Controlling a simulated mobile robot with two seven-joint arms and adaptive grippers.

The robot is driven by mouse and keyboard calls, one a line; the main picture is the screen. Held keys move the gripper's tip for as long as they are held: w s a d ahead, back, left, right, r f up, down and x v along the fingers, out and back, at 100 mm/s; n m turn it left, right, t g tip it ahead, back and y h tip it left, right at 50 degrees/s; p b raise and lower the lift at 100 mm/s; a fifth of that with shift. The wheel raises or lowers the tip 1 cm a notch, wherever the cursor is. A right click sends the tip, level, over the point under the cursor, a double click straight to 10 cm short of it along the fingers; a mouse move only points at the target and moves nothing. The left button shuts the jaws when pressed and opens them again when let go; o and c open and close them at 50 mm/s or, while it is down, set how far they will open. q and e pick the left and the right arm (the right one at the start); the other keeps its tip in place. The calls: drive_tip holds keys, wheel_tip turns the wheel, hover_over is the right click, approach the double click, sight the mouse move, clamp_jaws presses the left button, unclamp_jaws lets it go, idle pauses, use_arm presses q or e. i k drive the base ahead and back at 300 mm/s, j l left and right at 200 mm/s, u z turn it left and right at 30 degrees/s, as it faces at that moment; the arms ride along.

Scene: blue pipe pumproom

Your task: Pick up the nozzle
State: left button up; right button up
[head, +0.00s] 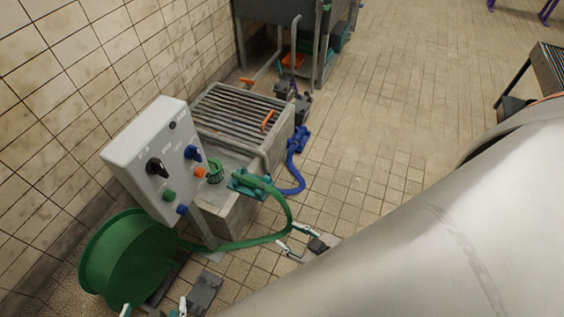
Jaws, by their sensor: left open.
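The green nozzle (250,180) lies at the end of the green hose (286,208), on or against a teal holder beside the grey control box. A green ribbed ring (214,172) is just left of it; I cannot tell if it belongs to the nozzle. My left gripper (154,304) is at the bottom left edge, below the hose reel, with fingers wide apart and nothing seen between them. My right gripper (291,236) is below and right of the nozzle, fingers spread, tips close to the hose bend. Contact there is unclear.
A green hose reel (118,262) stands at lower left. The grey control box (160,158) with knobs stands by the tiled wall. Behind are a slatted metal bench (238,112), a blue hose (297,165) and a dark tank (282,12). The tiled floor (400,110) right of centre is clear.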

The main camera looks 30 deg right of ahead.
sight(254, 182)
drive_tip(key=z, duration=0.55)
drive_tip(key=k+l+u, duration=0.1)
drive_tip(key=u, duration=0.35)
drive_tip(key=k+u, duration=0.2)
drive_tip(key=u, duration=0.2)
drive_tip(key=k+u, duration=0.15)
drive_tip(key=u, duration=0.3)
drive_tip(key=z, duration=1.2)
drive_tip(key=i+l+u, duration=0.35)
drive_tip(key=l, duration=0.25)
drive_tip(key=i+l+u, duration=0.35)
drive_tip(key=l, duration=0.35)
drive_tip(key=i+l+u, duration=0.15)
drive_tip(key=l, duration=0.2)
